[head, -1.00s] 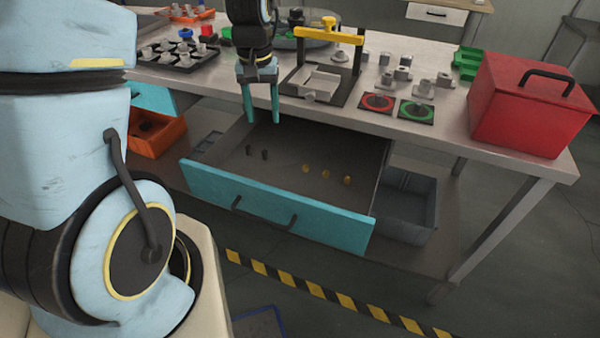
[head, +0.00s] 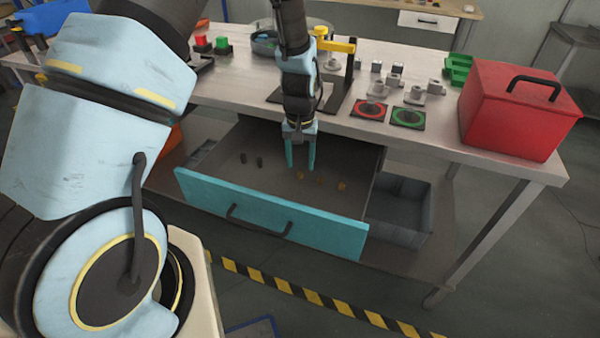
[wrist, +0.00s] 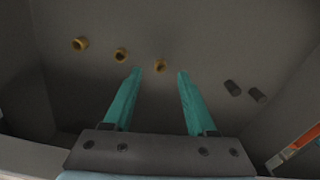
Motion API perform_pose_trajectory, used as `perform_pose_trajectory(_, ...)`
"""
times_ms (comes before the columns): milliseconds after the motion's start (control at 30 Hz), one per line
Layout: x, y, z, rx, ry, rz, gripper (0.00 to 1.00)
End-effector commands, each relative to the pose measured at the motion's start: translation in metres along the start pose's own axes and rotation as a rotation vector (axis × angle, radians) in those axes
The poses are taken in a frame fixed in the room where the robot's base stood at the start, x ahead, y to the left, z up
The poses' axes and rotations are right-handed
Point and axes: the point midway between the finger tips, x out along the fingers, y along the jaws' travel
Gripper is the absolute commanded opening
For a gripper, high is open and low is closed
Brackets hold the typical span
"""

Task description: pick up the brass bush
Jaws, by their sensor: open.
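Three small brass bushes lie in a row on the floor of the open drawer (head: 215,205). In the head view they are a left one (head: 300,175), a middle one (head: 320,181) and a right one (head: 341,185). The wrist view shows the same three: one at the left (wrist: 80,44), one in the middle (wrist: 120,55) and one (wrist: 160,66) in line with the gap between my fingers. My gripper (head: 301,167) is open and empty, fingers pointing down over the drawer, above the left bush of the head view. The exact height is hard to tell.
Two dark cylinders (head: 251,160) lie left of the bushes in the drawer. The worktop (head: 240,90) overhangs the drawer's back, with a red toolbox (head: 515,110) at its right end. A grey bin (head: 400,205) stands right of the drawer.

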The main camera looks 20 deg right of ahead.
Motion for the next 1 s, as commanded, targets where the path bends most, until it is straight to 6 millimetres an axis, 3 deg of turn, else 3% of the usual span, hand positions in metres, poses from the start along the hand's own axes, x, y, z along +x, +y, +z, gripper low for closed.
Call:
perform_pose_trajectory(300,0.032,-0.001,-0.001,0.000,-0.001,0.000,0.57)
perform_pose_trajectory(567,0.035,-0.001,-0.001,0.000,0.000,0.000,0.57)
perform_pose_trajectory(1000,0.035,-0.001,-0.001,0.000,0.000,0.000,0.09)
